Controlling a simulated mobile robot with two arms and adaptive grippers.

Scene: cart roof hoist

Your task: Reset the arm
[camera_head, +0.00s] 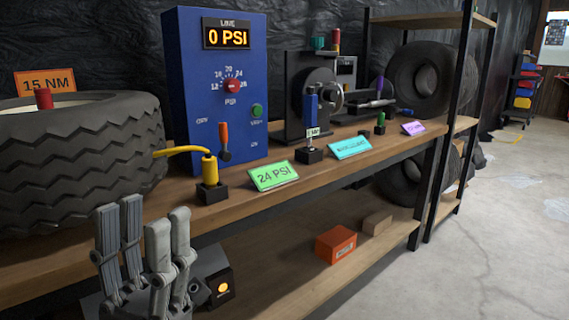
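My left gripper (144,216) is at the lower left, in front of the bench edge. Its grey fingers point up and stand apart, with nothing visible between them. It appears clear of the yellow nozzle (209,170), which stands upright in a black holder up and to its right. The rest of my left arm is mostly out of the picture. My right gripper is not in view.
The wooden bench (225,211) holds a large tyre (85,150), a blue panel (190,90) reading 0 PSI, a blue-handled tool (310,118) and a green 24 PSI card (273,176). An orange box (335,244) sits on the lower shelf. Floor at right is open.

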